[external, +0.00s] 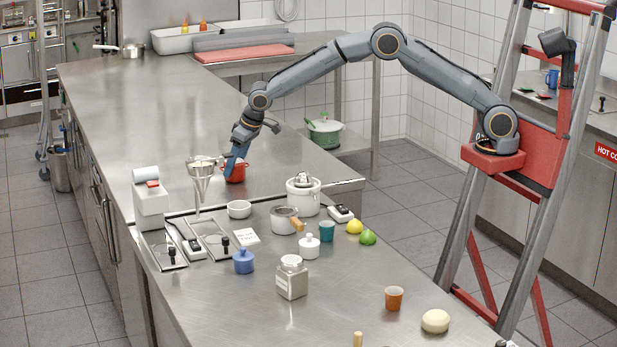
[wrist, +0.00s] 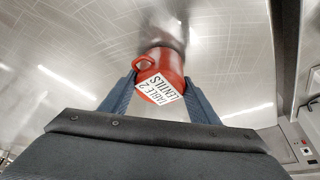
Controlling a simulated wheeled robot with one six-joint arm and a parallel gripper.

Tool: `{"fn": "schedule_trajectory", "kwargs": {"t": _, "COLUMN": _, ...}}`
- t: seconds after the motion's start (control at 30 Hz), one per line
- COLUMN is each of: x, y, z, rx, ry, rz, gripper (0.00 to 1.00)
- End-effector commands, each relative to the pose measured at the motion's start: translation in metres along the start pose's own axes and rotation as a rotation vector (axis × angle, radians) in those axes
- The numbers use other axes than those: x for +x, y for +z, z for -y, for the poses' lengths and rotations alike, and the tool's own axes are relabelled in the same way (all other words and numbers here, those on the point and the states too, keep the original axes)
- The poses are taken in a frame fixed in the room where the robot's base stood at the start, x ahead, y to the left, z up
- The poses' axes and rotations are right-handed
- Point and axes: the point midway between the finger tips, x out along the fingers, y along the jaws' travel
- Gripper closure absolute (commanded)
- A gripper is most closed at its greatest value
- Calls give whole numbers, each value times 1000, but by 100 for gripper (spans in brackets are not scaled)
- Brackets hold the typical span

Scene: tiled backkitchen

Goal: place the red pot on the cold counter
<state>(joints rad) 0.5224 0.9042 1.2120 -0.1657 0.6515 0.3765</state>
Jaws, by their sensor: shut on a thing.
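The red pot (external: 236,173) is at the long steel counter (external: 150,105), behind the white bowl and the funnel. My gripper (external: 236,160) comes down on it from above, its blue fingers shut on the pot. In the wrist view the red pot (wrist: 162,72) sits between the two fingers, with a loop handle at its upper left and a white label reading "TABLE 2 LENTILS". I cannot tell whether its base touches the steel or hangs just above it. No sign naming a cold counter shows.
A funnel on a stand (external: 202,172), a white bowl (external: 239,209) and a white lidded pot (external: 303,195) stand nearby. A green pot (external: 324,133) is on a lower side shelf. A red sign reading "HOT CO" (external: 608,153) marks the right counter.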

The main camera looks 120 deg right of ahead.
Motion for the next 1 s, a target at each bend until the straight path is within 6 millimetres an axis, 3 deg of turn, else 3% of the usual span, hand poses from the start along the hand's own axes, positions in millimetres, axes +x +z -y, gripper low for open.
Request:
{"fn": "schedule_trajectory", "kwargs": {"t": 0.03, "x": 2, "y": 0, "z": 0, "rx": 0, "ry": 0, "rz": -1, "gripper": 76}}
{"fn": "schedule_trajectory", "kwargs": {"t": 0.07, "x": 2, "y": 1, "z": 0, "rx": 0, "ry": 0, "rz": 0, "gripper": 41}}
{"fn": "schedule_trajectory", "kwargs": {"t": 0.17, "x": 2, "y": 1, "z": 0, "rx": 0, "ry": 0, "rz": 0, "gripper": 26}}
{"fn": "schedule_trajectory", "kwargs": {"t": 0.57, "x": -5, "y": -2, "z": 0, "rx": 0, "ry": 0, "rz": -1, "gripper": 26}}
{"fn": "schedule_trajectory", "kwargs": {"t": 0.77, "x": -31, "y": -1, "z": 0, "rx": 0, "ry": -1, "rz": -3, "gripper": 26}}
{"fn": "schedule_trajectory", "kwargs": {"t": 1.0, "x": -77, "y": -1, "z": 0, "rx": 0, "ry": 0, "rz": -2, "gripper": 26}}
